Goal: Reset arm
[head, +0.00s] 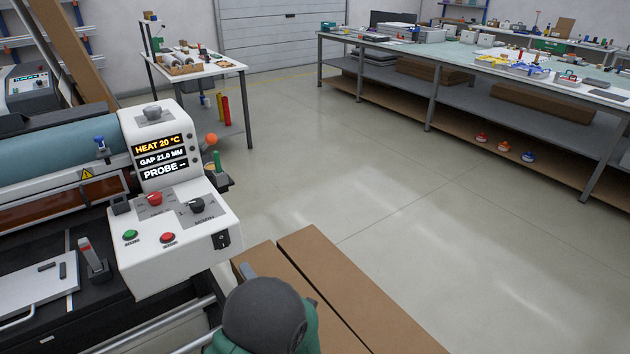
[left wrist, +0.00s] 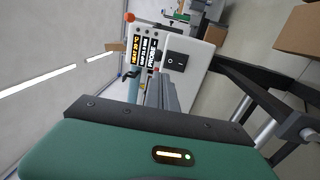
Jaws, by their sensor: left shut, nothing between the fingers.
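My left gripper shows in the left wrist view (left wrist: 161,88) with its grey fingers together and nothing between them. Its green body fills the bottom of that view. In the head view my left arm is at the bottom middle, a dark grey rounded joint with green parts, beside the white control box (head: 175,235) of a machine. The fingers are mostly hidden there. In the left wrist view the fingers point toward the control box, which carries a black rocker switch (left wrist: 175,60); I cannot tell whether they touch it. My right gripper is not in view.
The box's display (head: 161,157) reads HEAT 20 °C and GAP 21.0 MM. A red knob (head: 154,199) and a green button (head: 131,236) sit below. Brown cardboard (head: 345,290) lies right of my arm. A long workbench (head: 450,60) stands back right; the floor between is clear.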

